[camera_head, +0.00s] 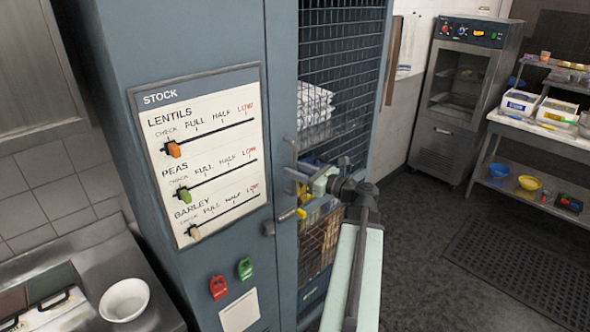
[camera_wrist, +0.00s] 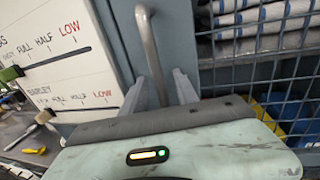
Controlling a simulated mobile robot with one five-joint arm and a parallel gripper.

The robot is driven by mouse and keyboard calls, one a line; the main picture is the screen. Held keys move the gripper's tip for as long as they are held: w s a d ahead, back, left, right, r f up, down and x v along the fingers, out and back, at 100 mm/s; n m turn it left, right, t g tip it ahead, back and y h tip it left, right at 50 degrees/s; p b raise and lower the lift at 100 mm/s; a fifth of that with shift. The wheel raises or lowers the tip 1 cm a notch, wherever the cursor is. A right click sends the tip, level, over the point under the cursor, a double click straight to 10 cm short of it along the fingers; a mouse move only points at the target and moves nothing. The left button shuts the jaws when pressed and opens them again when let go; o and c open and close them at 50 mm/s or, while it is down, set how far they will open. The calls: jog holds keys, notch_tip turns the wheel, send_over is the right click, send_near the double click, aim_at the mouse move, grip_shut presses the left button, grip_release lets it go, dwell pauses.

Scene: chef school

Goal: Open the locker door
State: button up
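The blue-grey locker has a mesh door (camera_head: 340,45) that looks closed. Its grey bar handle (camera_head: 291,146) stands on the door's left edge frame. The handle also shows in the wrist view (camera_wrist: 149,45), running down between my fingers. My gripper (camera_head: 288,179) is at the handle's lower part, coming from the right. In the wrist view my gripper (camera_wrist: 158,85) has one finger on each side of the bar, with gaps visible, so it looks open around it. The handle's lower end is hidden behind my gripper body.
A stock board (camera_head: 200,150) with sliders is on the locker's left panel. Red (camera_head: 218,287) and green (camera_head: 245,268) tags hang below it. A white bowl (camera_head: 124,299) stands on the steel counter at left. Open floor (camera_head: 420,220) lies right, before an oven (camera_head: 465,95) and shelved table (camera_head: 540,135).

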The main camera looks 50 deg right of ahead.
jog(key=shift+w, duration=0.4)
grip_shut()
dwell(1.2)
